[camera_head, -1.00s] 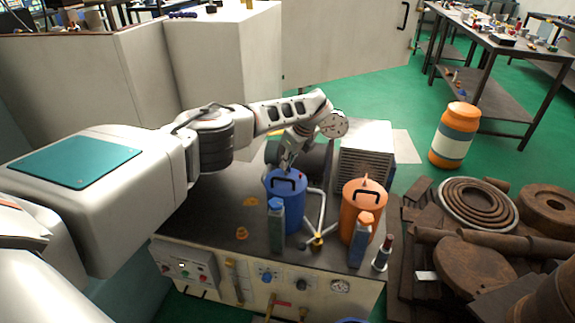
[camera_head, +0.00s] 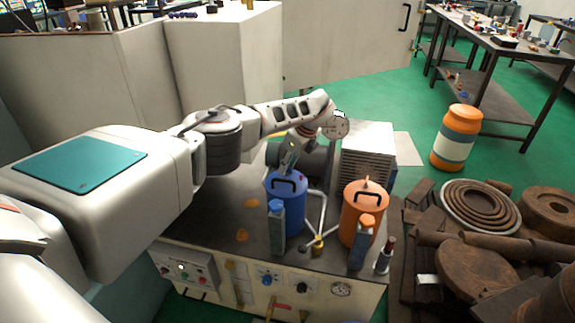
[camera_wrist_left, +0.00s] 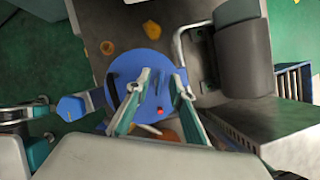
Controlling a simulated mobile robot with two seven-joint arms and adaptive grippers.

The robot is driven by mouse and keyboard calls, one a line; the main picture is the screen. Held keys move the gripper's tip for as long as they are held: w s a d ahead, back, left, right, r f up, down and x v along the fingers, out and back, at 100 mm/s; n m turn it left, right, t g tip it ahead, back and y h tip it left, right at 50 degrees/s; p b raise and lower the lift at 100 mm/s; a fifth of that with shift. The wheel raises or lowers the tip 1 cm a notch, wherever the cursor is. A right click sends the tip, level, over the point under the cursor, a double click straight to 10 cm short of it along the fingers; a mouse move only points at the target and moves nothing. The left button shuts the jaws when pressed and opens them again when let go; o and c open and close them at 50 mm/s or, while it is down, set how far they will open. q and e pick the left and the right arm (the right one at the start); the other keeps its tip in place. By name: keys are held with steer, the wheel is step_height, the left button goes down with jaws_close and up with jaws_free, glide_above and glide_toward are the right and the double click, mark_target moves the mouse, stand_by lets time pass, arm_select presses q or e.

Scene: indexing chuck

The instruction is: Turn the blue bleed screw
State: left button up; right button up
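A blue canister (camera_head: 287,212) with a dark handle stands on the dark bench top; its round blue lid (camera_wrist_left: 135,62) shows in the left wrist view, with a small red part (camera_wrist_left: 158,110). I cannot tell which part is the blue bleed screw. A small blue knob (camera_head: 266,280) sits on the front panel. My left gripper (camera_head: 288,172) is over the canister lid, its fingers pointing down. In the left wrist view its two fingers (camera_wrist_left: 162,77) are apart with nothing visible between them. Whether they touch the lid is unclear. My right gripper is not in view.
An orange canister (camera_head: 362,218) stands to the right, with blue-grey bottles (camera_head: 276,228) in front. A finned metal block (camera_head: 366,160) and dark cylinder are behind. Rusty parts (camera_head: 470,270) lie at right. The bench's left part is fairly clear, with flat orange patches (camera_head: 250,203).

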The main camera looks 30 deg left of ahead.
arm_select(q)
steer(key=shift+r, duration=0.1)
steer(key=shift+d+r, duration=0.1)
steer(key=shift+r, duration=0.15)
steer(key=v, duration=1.1)
steer(key=shift+r, duration=0.15)
steer(key=shift+s+d, duration=0.1)
